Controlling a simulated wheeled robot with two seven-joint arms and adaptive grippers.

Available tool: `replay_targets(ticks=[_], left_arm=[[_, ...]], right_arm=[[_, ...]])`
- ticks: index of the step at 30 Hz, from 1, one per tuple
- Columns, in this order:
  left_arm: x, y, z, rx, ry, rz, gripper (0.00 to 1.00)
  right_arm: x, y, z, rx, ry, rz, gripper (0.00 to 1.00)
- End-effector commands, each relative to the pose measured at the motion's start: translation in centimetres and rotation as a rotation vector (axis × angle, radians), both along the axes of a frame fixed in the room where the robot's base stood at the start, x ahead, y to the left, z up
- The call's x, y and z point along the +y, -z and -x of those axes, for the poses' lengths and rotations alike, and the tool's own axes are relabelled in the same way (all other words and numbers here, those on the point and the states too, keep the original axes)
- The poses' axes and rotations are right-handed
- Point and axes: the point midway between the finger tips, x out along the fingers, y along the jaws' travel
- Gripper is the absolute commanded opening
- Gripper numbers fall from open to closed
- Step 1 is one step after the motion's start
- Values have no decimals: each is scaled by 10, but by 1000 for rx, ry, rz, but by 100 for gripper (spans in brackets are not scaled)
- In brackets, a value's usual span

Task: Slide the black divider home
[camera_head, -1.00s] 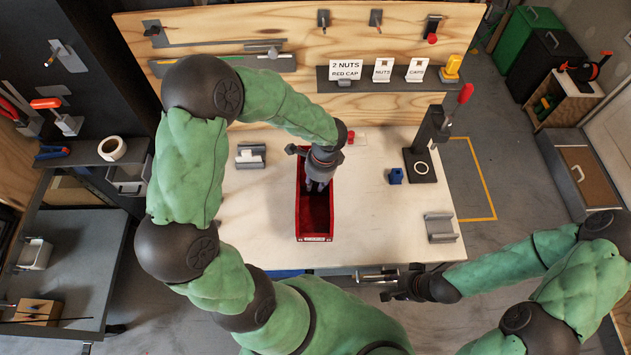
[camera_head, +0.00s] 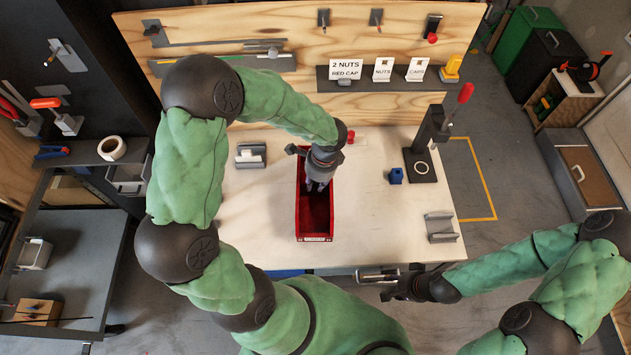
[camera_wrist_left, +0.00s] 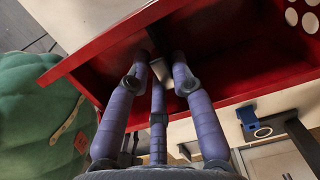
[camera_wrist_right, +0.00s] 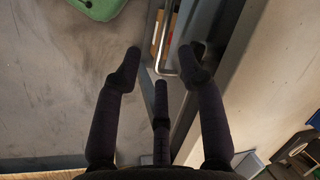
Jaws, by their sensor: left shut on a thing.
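A long red bin (camera_head: 315,225) stands on the light worktop, its labelled short end towards me. My left gripper (camera_head: 318,187) reaches down into the middle part of the bin. In the left wrist view its fingers (camera_wrist_left: 163,66) close around the top of a dark upright piece (camera_wrist_left: 149,44), which looks like the black divider. The gripper and bin walls hide most of this piece, so I cannot tell how deep it sits. My right gripper (camera_head: 385,283) is open and empty in front of the worktop's near edge; its fingers are spread in the right wrist view (camera_wrist_right: 162,72).
A grey holder (camera_head: 250,155) stands left of the bin. A small blue block (camera_head: 396,176), a black stand with a red lever (camera_head: 420,165) and another grey holder (camera_head: 440,227) are on the right. The worktop (camera_head: 365,220) beside the bin is clear.

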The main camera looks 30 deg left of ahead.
Motion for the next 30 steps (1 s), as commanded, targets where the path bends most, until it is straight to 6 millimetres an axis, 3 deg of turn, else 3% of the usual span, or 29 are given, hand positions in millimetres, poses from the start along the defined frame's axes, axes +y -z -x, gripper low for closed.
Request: replay_targets(ticks=[12, 13, 15, 16, 26, 30], left_arm=[[0, 3, 0, 0, 0, 0, 1], [0, 3, 0, 0, 0, 0, 26], [0, 3, 0, 0, 0, 0, 46], [0, 3, 0, -1, 0, 0, 51], [0, 3, 0, 0, 0, 0, 51], [-1, -7, -2, -3, -1, -2, 51]], right_arm=[[0, 3, 0, 0, 0, 0, 40], [0, 3, 0, 0, 0, 0, 40], [0, 3, 0, 0, 0, 0, 40], [0, 3, 0, 0, 0, 0, 40], [0, 3, 0, 0, 0, 0, 40], [0, 3, 0, 0, 0, 0, 40]])
